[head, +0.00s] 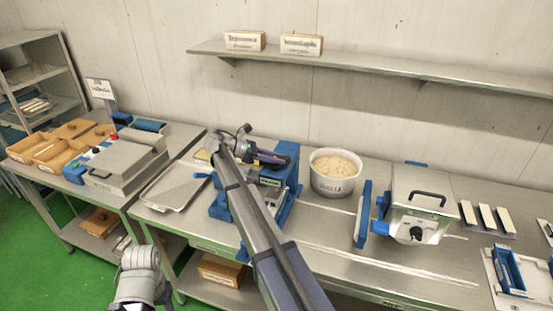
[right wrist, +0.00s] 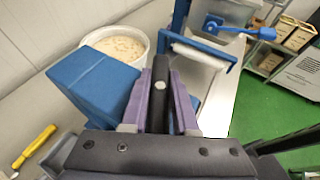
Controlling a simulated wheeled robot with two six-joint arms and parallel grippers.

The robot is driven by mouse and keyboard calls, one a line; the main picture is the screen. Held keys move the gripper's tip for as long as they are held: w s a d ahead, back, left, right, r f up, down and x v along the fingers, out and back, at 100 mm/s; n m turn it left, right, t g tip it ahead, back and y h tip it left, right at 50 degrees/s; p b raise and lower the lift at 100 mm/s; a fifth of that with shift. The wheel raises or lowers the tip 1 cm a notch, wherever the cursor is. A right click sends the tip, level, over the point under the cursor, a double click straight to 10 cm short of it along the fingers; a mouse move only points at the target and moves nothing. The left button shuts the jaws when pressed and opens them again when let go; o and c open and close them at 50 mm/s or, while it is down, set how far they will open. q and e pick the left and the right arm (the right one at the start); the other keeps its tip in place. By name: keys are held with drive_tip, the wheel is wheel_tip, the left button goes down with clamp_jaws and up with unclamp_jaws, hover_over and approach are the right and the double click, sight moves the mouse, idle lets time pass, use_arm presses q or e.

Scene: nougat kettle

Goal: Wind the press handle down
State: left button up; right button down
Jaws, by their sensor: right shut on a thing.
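The press (head: 283,180) is a blue block-like machine with a small label, standing mid-bench. My right arm reaches across it from the bottom of the head view. My right gripper (head: 268,157), with purple fingers, is at the top of the press. In the right wrist view, the purple fingers (right wrist: 160,105) are shut on a dark upright bar with a pale round end, which looks like the press handle (right wrist: 160,86). A blue block of the press (right wrist: 95,85) is close on the left. The handle's lower part is hidden. Of my left arm only a grey link shows; its gripper is out of view.
A white tub (head: 334,185) of pale pieces stands right of the press. A metal box machine with a blue plate (head: 420,200) stands farther right. A pale tray (head: 172,188) lies to the left. A shelf (head: 380,72) runs along the wall above.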

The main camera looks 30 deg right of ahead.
drive_tip(key=shift+m+g+y, duration=0.4)
drive_tip(key=shift+m+g, duration=0.1)
drive_tip(key=shift+m, duration=0.1)
drive_tip(key=shift+g, duration=0.3)
drive_tip(key=c, duration=0.7)
unclamp_jaws()
